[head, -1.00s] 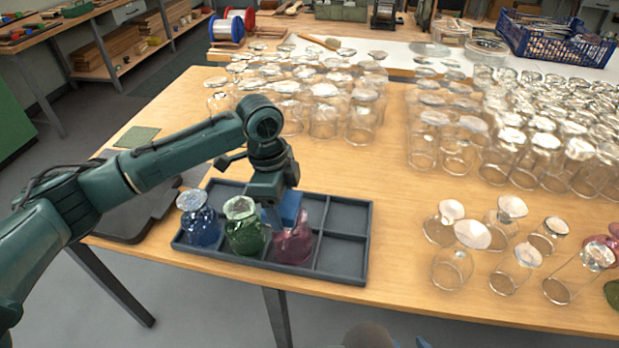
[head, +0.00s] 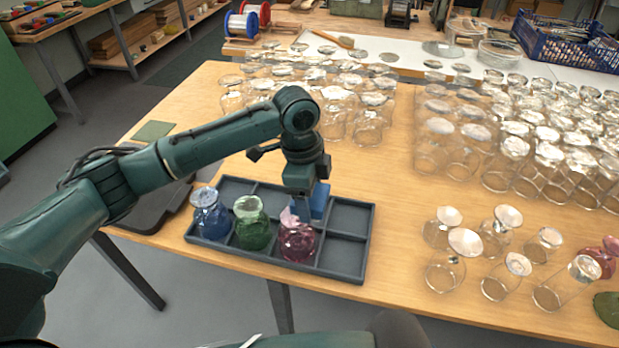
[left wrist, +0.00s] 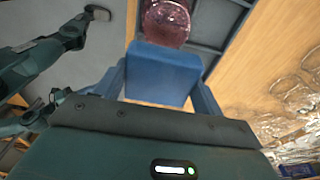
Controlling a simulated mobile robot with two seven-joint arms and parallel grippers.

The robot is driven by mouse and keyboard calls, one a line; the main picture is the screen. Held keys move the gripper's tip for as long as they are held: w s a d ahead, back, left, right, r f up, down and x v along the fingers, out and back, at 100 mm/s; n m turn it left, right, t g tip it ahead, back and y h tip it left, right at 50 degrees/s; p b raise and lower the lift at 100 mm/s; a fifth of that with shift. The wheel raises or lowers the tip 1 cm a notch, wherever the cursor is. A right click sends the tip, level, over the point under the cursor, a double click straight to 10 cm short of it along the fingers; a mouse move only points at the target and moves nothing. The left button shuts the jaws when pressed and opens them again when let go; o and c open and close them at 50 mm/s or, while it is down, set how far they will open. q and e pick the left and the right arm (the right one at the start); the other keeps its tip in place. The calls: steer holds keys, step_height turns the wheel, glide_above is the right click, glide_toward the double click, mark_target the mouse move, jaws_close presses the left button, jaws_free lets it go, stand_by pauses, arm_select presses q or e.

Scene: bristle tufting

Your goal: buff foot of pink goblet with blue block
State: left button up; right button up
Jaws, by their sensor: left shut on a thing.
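The pink goblet (head: 297,243) stands upside down in a front compartment of the dark grey tray (head: 352,277), its pale pink foot on top. My left gripper (head: 308,205) points down just above the goblet, shut on the blue block (head: 320,201). In the head view the block is close beside the foot on its right; whether they touch I cannot tell. In the left wrist view the block (left wrist: 165,70) sits between both fingers, with the pink bowl (left wrist: 167,22) beyond it and its foot hidden. My right gripper is not in view.
A blue goblet (head: 210,214) and a green goblet (head: 252,224) stand left of the pink one in the tray. Several clear goblets (head: 447,262) stand on the table to the right, with dense rows behind. The tray's right compartments are empty.

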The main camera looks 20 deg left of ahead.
arm_select(q)
steer(key=shift+r, duration=1.75)
